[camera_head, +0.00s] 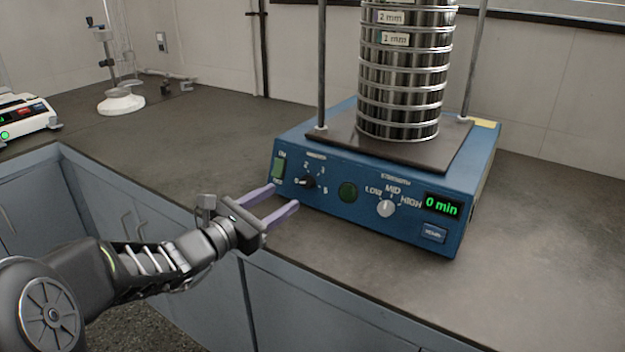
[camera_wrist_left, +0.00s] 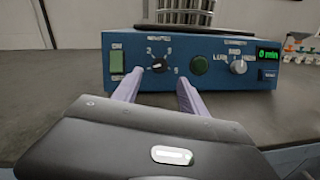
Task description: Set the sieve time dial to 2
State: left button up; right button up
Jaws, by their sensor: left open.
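The blue sieve shaker (camera_head: 400,225) stands on the dark bench with a stack of metal sieves (camera_head: 403,75) on top. Its black time dial (camera_head: 307,183) is on the left of the front panel, with numbers around it; the dial also shows in the left wrist view (camera_wrist_left: 159,65). The pointer seems to aim left, toward the lowest mark. The green display (camera_head: 442,206) reads 0 min. My left gripper (camera_head: 286,198) is open and empty, its purple fingers just in front of the panel, below and left of the dial. In the wrist view, the dial appears between and beyond the fingertips (camera_wrist_left: 158,85). My right gripper is not in view.
A green switch (camera_head: 279,170) is left of the dial, a round green button (camera_head: 347,191) and a strength knob (camera_head: 385,208) are to its right. A white balance (camera_head: 25,117) and a stand (camera_head: 121,102) are farther left.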

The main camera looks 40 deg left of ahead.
aim_at(305, 183)
pick_arm(q)
jog(key=shift+s, duration=0.2)
jog(key=shift+w, duration=0.15)
jog(key=w, duration=0.7)
jog(key=shift+w+d+b, duration=0.3)
jog(key=shift+d+b, duration=0.05)
jog(key=shift+b, duration=0.05)
jog(key=shift+c, duration=0.5)
grip_shut()
